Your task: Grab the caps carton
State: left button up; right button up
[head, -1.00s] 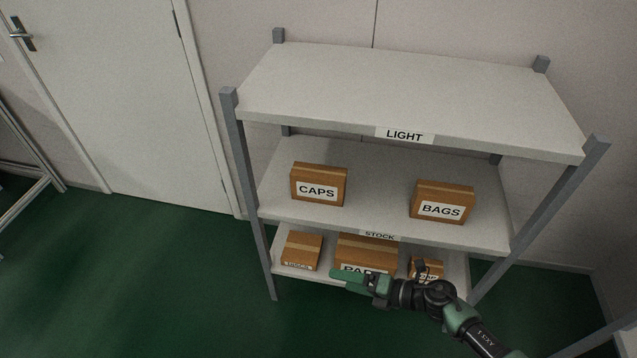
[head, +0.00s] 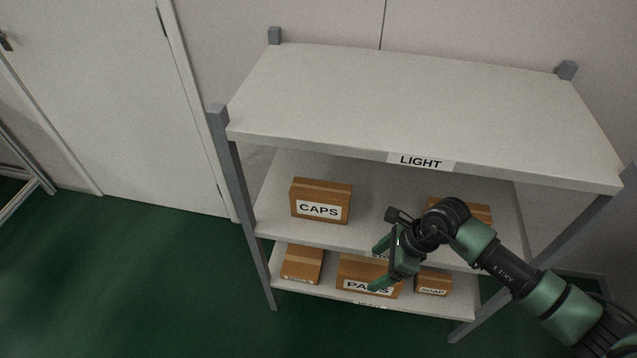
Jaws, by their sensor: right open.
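The caps carton (head: 320,190) is a brown box with a white CAPS label. It stands upright on the left part of the middle shelf (head: 270,222) in the head view. My right gripper (head: 377,268) is open and empty, its green fingers in front of the middle shelf's front edge. It is below and to the right of the caps carton, apart from it. My left gripper is not in view.
The bags carton (head: 470,208) on the middle shelf is mostly hidden behind my right arm. The top shelf (head: 420,100), labelled LIGHT, is empty and overhangs the middle one. Several cartons, including the pads carton (head: 352,270), stand on the bottom shelf. Grey posts (head: 232,180) flank the rack.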

aim_at(320, 200)
jog(key=i+j, duration=0.15)
jog(key=i, duration=0.3)
jog(key=i+j, duration=0.15)
jog(key=i, duration=0.25)
